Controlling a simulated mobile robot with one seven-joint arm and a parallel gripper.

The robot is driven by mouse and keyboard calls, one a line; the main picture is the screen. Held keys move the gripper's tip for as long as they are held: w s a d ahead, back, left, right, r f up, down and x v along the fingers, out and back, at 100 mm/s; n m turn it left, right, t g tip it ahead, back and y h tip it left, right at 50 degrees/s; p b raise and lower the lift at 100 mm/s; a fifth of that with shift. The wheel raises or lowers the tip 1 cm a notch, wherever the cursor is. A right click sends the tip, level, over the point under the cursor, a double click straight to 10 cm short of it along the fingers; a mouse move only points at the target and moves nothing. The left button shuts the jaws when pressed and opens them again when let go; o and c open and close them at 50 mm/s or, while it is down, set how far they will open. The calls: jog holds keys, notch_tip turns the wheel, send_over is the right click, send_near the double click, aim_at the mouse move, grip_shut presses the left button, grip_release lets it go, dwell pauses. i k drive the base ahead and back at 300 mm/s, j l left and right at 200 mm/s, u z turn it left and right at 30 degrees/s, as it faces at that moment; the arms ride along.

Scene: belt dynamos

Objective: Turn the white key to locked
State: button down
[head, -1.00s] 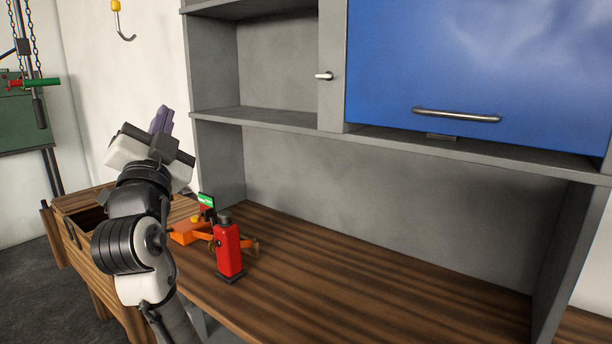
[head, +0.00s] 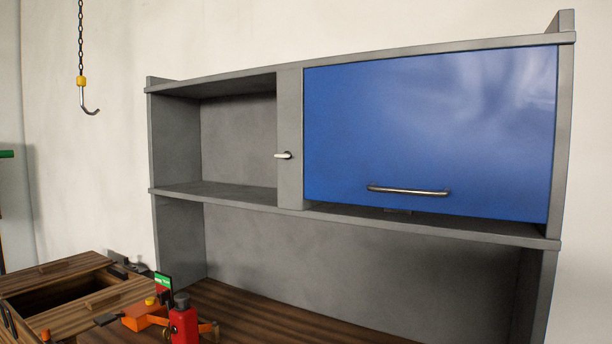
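The white key (head: 284,155) is a small lever on the narrow grey upright (head: 290,185) between the open shelf and the blue door. It lies about horizontal, with its light end toward the right. Whether that is its locked position cannot be told from the picture. The blue door (head: 430,130), with a silver bar handle (head: 408,190), is closed. My gripper is not in view, and nothing touches the key.
The grey shelf unit (head: 230,191) stands over a wooden bench (head: 250,315). A red bottle-like object (head: 183,322) and an orange tool (head: 143,314) are at lower left, near a wooden box (head: 95,305). A hook (head: 88,108) hangs at upper left. The space before the key looks clear.

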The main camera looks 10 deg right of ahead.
aim_at(287, 155)
jog(key=j+z, duration=0.15)
jog(key=z, duration=0.3)
jog(key=i+j+z, duration=0.1)
jog(key=z, duration=0.3)
jog(key=j+z, duration=0.3)
jog(key=j, duration=0.2)
jog(key=j+z, duration=0.3)
jog(key=j, duration=0.5)
jog(key=k+j+z, duration=0.15)
jog(key=j, duration=0.15)
jog(key=k+j, duration=0.1)
jog(key=j, duration=0.25)
jog(key=k+j, duration=0.1)
jog(key=j, duration=0.4)
jog(key=k+j, duration=0.1)
jog(key=j, duration=0.4)
jog(key=k+j+z, duration=0.1)
jog(key=j, duration=0.4)
jog(key=k+u, duration=0.1)
jog(key=u, duration=0.85)
jog(key=i+l, duration=0.2)
jog(key=i, duration=0.25)
